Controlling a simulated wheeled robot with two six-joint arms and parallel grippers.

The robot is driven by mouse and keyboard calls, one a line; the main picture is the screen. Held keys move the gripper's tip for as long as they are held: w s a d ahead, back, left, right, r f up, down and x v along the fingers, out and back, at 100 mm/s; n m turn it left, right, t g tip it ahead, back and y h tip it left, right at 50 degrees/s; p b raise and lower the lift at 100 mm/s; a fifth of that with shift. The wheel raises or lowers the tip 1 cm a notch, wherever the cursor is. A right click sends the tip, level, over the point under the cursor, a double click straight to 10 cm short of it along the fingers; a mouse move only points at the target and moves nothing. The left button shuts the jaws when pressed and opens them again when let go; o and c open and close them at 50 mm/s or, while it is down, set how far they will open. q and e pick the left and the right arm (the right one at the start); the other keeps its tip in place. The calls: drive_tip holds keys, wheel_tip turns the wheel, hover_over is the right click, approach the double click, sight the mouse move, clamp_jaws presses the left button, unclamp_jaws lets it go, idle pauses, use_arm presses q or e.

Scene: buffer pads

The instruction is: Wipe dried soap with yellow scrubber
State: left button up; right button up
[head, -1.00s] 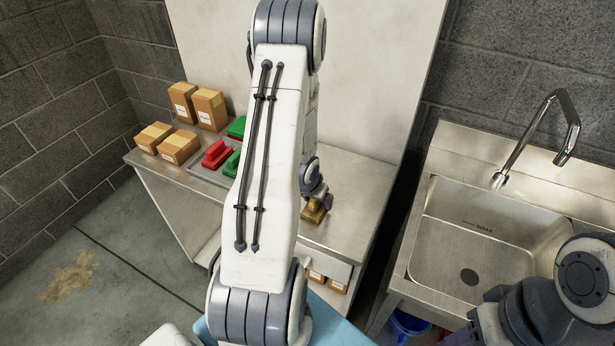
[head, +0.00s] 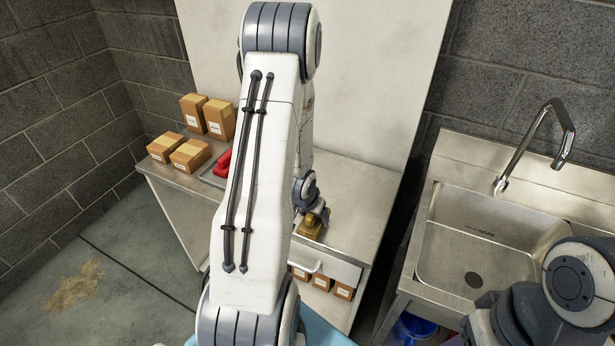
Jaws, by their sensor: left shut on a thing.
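My left gripper (head: 314,216) is at the front part of the steel bench top (head: 356,205), mostly behind my left arm. It is shut on a yellow-brown scrubber (head: 310,228), which is at or just above the bench surface; I cannot tell if they touch. A tan dried patch (head: 76,284) lies on the concrete floor at the lower left, well away from the gripper. My right arm shows at the lower right, but its gripper is outside the picture.
A red pad (head: 222,163) sits on a tray, partly hidden by my left arm. Several cardboard boxes (head: 189,153) stand at the bench's left end. A sink (head: 480,245) with a tap (head: 552,135) is at the right, above a blue bucket (head: 414,327). More boxes (head: 344,291) sit below the bench.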

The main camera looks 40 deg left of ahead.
use_arm(q)
drive_tip(key=shift+r+p, duration=1.9)
drive_tip(key=shift+r, duration=0.55)
